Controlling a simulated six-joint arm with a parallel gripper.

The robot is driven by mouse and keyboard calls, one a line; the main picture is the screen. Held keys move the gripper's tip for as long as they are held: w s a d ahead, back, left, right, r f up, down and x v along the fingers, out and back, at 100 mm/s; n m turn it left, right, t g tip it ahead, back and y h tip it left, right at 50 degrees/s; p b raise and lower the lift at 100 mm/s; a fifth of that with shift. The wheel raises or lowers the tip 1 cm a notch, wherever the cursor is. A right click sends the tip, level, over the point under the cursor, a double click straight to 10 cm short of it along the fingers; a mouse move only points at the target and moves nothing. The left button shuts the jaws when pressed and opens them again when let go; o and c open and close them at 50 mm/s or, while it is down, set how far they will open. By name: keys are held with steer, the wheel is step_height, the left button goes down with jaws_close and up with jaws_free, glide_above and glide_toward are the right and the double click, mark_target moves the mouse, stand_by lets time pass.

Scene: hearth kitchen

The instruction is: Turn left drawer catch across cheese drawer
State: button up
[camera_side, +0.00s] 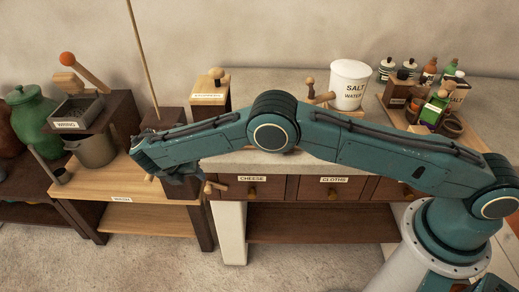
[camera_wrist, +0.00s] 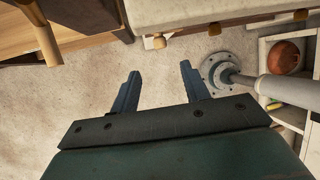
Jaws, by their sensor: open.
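The cheese drawer (camera_side: 235,188) is a dark wood front with a "CHEESE" label and a brass-coloured knob, shut under the counter in the side view. The left drawer catch (camera_side: 213,187) appears as a small light wooden piece at that drawer's left end; its exact angle is hard to tell. My gripper (camera_side: 178,178) is left of the catch in the side view, apart from it, its fingertips partly hidden by my own wrist. In the wrist view my gripper (camera_wrist: 160,70) is open and empty, both fingers over the floor. The catch cannot be told for certain there.
The cloths drawer (camera_side: 320,189) is right of the cheese drawer. The wash bench (camera_side: 125,190) stands left, with a grey pot (camera_side: 92,150). On the counter are a salt-water crock (camera_side: 350,85) and a bottle tray (camera_side: 395,112). A round metal base (camera_wrist: 217,72) shows in the wrist view.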

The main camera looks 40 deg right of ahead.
steer(key=shift+v, duration=0.9)
steer(key=shift+f, duration=0.15)
steer(key=c, duration=0.6)
steer(key=s+f+m+t+h, duration=0.1)
steer(key=f, duration=0.2)
steer(key=s+f+m+t+h, duration=0.1)
steer(key=f, duration=0.3)
steer(key=s+d+f+t+h, duration=0.1)
steer(key=f, duration=0.3)
steer(key=shift+d+m, duration=0.1)
steer(key=shift+m, duration=0.3)
jaws_close()
steer(key=s+f+t, duration=0.4)
steer(key=f+t, duration=0.3)
steer(key=shift+d+f+m+h, duration=0.15)
steer(key=shift+d+m+h, duration=0.25)
steer(key=shift+d, duration=0.05)
